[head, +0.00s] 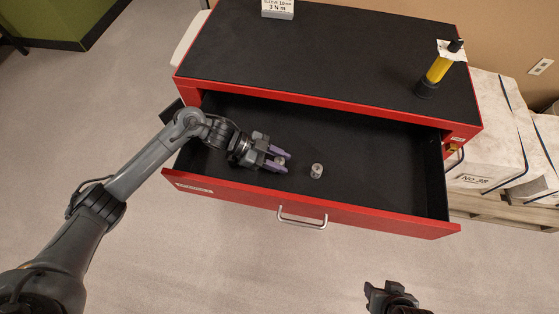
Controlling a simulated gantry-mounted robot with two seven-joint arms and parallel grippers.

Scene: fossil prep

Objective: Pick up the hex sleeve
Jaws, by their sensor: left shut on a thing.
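My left gripper (279,158) reaches into the open drawer (380,178) from the left. Its purple fingers are shut on a small grey metal piece (280,161), which looks like the hex sleeve; the fingers hide most of it. I cannot tell whether it touches the drawer floor. A second small grey metal sleeve (317,170) stands on the black drawer floor, just right of the fingertips and apart from them. My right gripper (377,294) is at the bottom edge, outside the drawer; its fingers do not show clearly.
The drawer has a front handle (302,219). Its right half is empty. White wrapped blocks (486,150) stand at right.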

